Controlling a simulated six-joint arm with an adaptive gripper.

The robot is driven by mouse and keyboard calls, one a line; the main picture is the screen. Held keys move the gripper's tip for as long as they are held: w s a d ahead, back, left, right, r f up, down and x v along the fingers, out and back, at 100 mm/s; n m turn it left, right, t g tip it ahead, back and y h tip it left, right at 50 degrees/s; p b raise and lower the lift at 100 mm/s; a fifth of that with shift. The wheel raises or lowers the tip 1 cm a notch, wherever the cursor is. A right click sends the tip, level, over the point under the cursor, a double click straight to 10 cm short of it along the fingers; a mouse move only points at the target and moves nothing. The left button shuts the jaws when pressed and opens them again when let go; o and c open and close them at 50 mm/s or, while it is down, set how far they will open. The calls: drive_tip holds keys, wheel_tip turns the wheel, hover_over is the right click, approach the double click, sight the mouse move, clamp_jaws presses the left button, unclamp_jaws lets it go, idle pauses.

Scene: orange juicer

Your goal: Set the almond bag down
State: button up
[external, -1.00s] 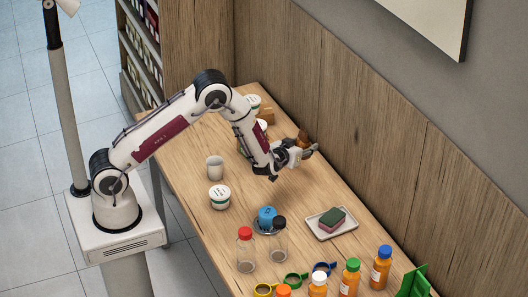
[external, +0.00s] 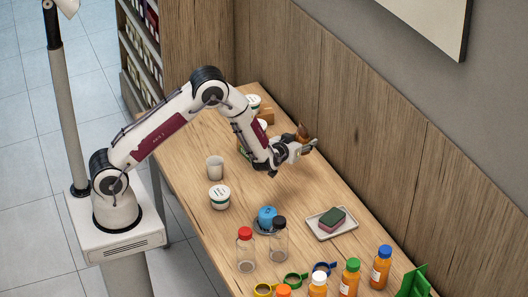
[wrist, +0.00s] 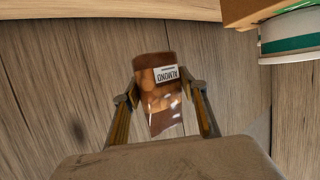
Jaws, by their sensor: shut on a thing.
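The almond bag (wrist: 160,110) is brown and shiny with a white label. In the wrist view it sits between both fingertips of my gripper (wrist: 160,92), which is shut on it. In the external view my gripper (external: 303,150) is near the wood-panelled wall over the far part of the table. The brown bag (external: 302,131) shows just above it, partly hidden by the gripper. I cannot tell whether the bag touches any surface.
A tray (external: 320,231) with a sponge (external: 333,219), bottles (external: 279,240) and juices (external: 381,267) are towards the front. A tub (wrist: 290,38) shows at upper right in the wrist view.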

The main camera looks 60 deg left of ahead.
sight(305, 143)
drive_tip(key=shift+s+d+r+m+t+h, duration=0.15)
drive_tip(key=shift+r+m+t+h, duration=0.15)
drive_tip(key=shift+m+h, duration=0.1)
drive_tip(key=shift+d+r+m+t+h, duration=0.2)
drive_tip(key=shift+d+m+t+h, duration=0.3)
drive_tip(key=shift+d+m+h, duration=0.7)
drive_tip(key=s+d+m+h, duration=0.2)
drive_tip(key=d+h, duration=0.1)
drive_tip(key=d, duration=0.3)
drive_tip(key=s+d+f+m+h, duration=0.1)
drive_tip(key=d+m+h, duration=0.2)
drive_tip(key=d, duration=0.3)
drive_tip(key=shift+s+t+h, duration=0.3)
drive_tip(key=shift+s, duration=0.05)
drive_tip(key=shift+f, duration=0.2)
drive_tip(key=shift+f, duration=2.8)
drive_tip(key=shift+f, duration=0.1)
drive_tip(key=shift+f, duration=2)
